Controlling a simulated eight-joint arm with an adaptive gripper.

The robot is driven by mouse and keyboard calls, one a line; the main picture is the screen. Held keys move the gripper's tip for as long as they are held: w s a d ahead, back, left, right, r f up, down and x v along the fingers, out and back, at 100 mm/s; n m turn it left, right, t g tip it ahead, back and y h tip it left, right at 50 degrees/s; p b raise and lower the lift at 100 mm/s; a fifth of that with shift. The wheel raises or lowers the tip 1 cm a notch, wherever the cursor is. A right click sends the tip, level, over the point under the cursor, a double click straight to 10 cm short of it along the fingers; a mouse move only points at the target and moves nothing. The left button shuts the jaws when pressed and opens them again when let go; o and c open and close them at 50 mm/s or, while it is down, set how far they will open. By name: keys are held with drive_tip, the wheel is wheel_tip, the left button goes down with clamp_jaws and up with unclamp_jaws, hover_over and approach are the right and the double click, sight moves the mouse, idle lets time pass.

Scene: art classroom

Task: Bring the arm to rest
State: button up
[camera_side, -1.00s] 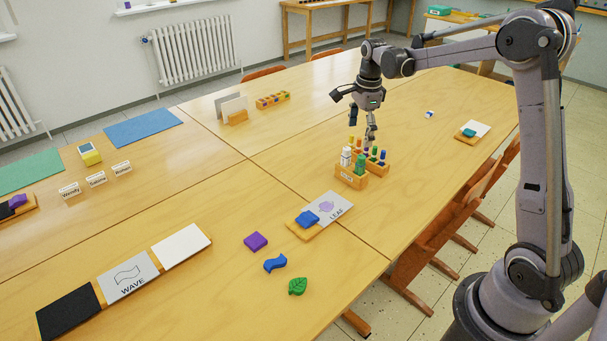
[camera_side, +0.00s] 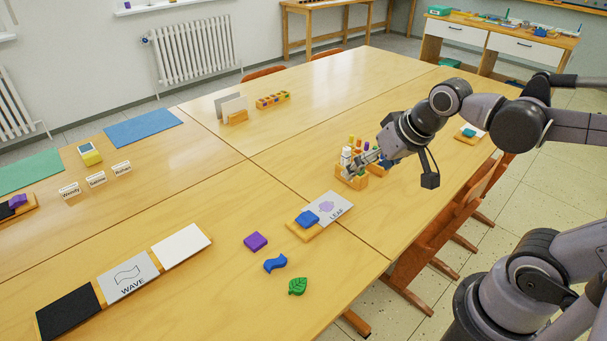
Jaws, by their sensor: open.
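My gripper (camera_side: 362,164) shows in the side view over the right table, reaching in from the right. Its fingers point left and overlap the wooden holder (camera_side: 352,181) of coloured pieces in the picture. I cannot tell whether they touch it. The fingertips are small and partly lost against the coloured pieces. Nothing can be seen held in the fingers. My arm is bent low on the right, with the wrist above the table's right edge.
A LEAF card (camera_side: 334,205) on a wooden stand bears a blue block (camera_side: 307,218). A purple block (camera_side: 255,242), a blue wave piece (camera_side: 275,263) and a green leaf piece (camera_side: 297,286) lie nearby. A WAVE card (camera_side: 128,277) lies left. Chairs (camera_side: 437,232) line the right edge.

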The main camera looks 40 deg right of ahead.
drive_tip(key=s+a+n, duration=0.1)
drive_tip(key=s+f+n+t, duration=0.1)
drive_tip(key=n, duration=0.1)
drive_tip(key=shift+s+a+f, duration=0.25)
drive_tip(key=shift+a+f, duration=0.05)
drive_tip(key=shift+a, duration=0.05)
